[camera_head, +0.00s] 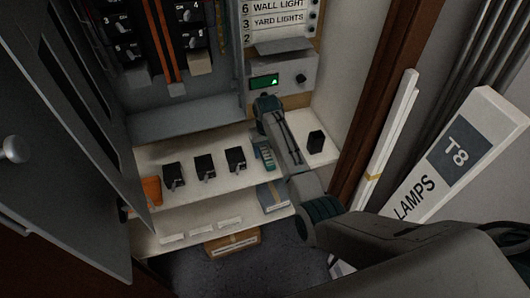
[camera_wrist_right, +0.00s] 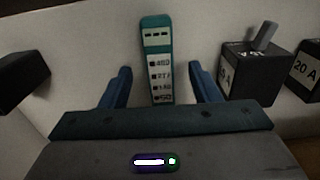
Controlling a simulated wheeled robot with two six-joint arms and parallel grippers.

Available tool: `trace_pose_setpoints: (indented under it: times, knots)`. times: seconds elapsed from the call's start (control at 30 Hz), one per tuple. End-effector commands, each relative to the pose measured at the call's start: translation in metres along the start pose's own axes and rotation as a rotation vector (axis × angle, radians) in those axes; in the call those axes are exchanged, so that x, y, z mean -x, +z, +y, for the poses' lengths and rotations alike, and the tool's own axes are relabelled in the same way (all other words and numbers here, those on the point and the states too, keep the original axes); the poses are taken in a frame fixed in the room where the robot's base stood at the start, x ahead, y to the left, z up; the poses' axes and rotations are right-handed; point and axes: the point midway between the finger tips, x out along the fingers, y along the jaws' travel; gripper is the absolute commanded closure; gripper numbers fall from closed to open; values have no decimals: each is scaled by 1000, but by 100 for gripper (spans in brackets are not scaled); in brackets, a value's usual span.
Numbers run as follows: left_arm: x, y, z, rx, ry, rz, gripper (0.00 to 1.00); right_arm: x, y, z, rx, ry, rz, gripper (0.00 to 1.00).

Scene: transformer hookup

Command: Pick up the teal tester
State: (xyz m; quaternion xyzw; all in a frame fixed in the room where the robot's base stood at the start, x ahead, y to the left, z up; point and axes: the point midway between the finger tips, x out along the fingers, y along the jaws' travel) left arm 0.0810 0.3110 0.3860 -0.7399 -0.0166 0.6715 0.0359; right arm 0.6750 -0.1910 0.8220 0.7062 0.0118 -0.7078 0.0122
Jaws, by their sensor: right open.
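The teal tester (camera_head: 264,155) is on the white upper shelf (camera_head: 222,181), just left of my right arm. In the right wrist view the teal tester (camera_wrist_right: 157,60) has a white face with dark marks and numbers. My right gripper (camera_wrist_right: 158,72) is open, with one blue finger on each side of the tester's lower part. Gaps show between the tester and both fingers, so it is not gripped. In the head view the fingertips are hidden behind my arm. My left gripper is not in view.
Several black breakers (camera_head: 205,166) stand left of the tester; another (camera_head: 316,142) stands to the right. An orange item (camera_head: 151,190) is at the shelf's left. The grey panel (camera_head: 187,122) rises behind, and an open cabinet door (camera_head: 60,140) is at left. A LAMPS box (camera_head: 455,160) leans at right.

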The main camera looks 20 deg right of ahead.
Motion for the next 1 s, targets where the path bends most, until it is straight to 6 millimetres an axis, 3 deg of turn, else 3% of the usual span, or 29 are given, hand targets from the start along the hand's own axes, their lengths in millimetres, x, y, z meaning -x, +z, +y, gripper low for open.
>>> trace_pose_setpoints:
  times: [0.2, 0.47, 0.73, 1.0]
  knots:
    - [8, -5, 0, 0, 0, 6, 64, -25, -1, 0, 0, 0, -1, 44]
    - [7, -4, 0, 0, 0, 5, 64, -28, -1, 0, 0, 0, 2, 44]
    - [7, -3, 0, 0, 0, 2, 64, -28, -1, 0, 0, 0, 2, 92]
    - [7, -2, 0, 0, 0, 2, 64, -27, -1, 0, 0, 0, 3, 92]
